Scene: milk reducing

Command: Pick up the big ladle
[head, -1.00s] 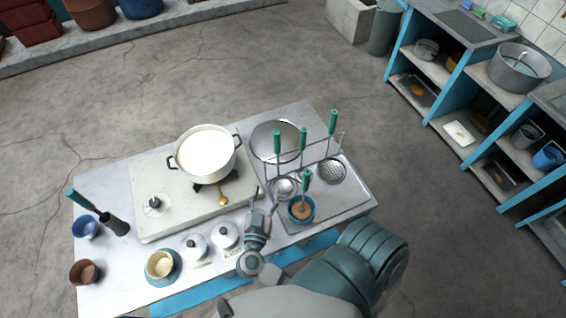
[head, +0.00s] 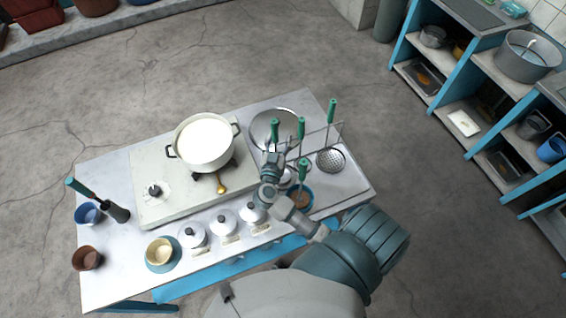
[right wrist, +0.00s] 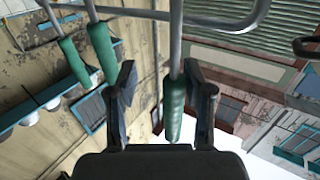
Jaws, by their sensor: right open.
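Several green-handled utensils stand upright at a wire rack on the right of the table. The leftmost green handle (head: 275,130) rises just beyond my right gripper (head: 272,156). A round mesh skimmer (head: 330,160) hangs at the right of the rack. I cannot tell for sure which utensil is the big ladle, as my gripper and the rack hide parts of them. In the right wrist view a green handle (right wrist: 174,108) stands between the two open fingers of my right gripper (right wrist: 160,85), not clamped. Other green handles (right wrist: 75,60) show to its left. My left gripper is not in view.
A white pot of milk (head: 205,140) sits on the stove left of my gripper. A blue cup (head: 300,197) with brown contents stands close by at the rack. Small lidded pots (head: 223,222) line the table's front. A round metal lid (head: 265,118) lies behind.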

